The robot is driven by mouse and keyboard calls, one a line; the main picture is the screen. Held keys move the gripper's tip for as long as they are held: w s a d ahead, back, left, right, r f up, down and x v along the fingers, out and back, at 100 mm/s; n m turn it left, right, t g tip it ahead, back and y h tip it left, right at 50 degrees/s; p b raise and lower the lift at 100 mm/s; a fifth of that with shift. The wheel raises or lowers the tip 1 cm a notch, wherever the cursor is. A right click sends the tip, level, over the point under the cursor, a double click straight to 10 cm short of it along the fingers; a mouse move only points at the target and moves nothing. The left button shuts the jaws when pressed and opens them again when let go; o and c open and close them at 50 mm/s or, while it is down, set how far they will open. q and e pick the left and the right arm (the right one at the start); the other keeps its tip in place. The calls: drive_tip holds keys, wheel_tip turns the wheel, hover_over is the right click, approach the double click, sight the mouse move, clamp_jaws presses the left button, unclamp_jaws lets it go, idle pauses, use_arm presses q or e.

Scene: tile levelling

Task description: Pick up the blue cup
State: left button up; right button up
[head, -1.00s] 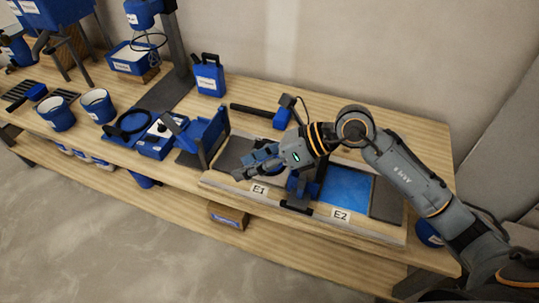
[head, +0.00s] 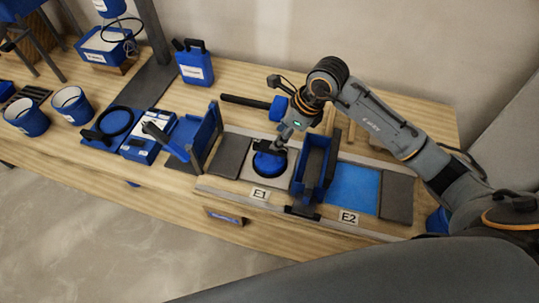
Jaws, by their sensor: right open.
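A round blue cup-like piece (head: 269,164) with a dark rim lies on the grey tile above the E1 label. My right gripper (head: 269,148) is over it, pointing down, with its open jaws close to the piece's top. The gripper hides part of the piece, and I cannot tell whether they touch. Two upright blue cups with pale rims, one (head: 27,119) at the far left and one (head: 72,106) beside it, stand on the bench, far from my right gripper. My left gripper is not in view.
A blue open-topped holder (head: 314,165) stands just right of the piece. A blue tile (head: 353,190) lies beyond it, above E2. A blue stand (head: 195,140) is to the left. A blue-headed mallet (head: 278,108) lies behind. A blue canister (head: 194,63) stands at the back.

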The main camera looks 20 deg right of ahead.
sight(271, 143)
drive_tip(key=shift+x, duration=0.8)
drive_tip(key=shift+w+a+f, duration=0.1)
drive_tip(key=shift+w+f, duration=0.1)
drive_tip(key=shift+f, duration=0.15)
drive_tip(key=shift+p+x, duration=0.35)
drive_tip(key=shift+x, duration=0.75)
drive_tip(key=x, duration=0.2)
drive_tip(key=shift+w+f, duration=0.2)
drive_tip(key=shift+w, duration=0.15)
drive_tip(key=shift+f, duration=0.3)
drive_tip(key=shift+a, duration=0.1)
clamp_jaws()
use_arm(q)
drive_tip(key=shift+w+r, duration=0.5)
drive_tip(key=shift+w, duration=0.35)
use_arm(e)
drive_tip(key=shift+w, duration=0.1)
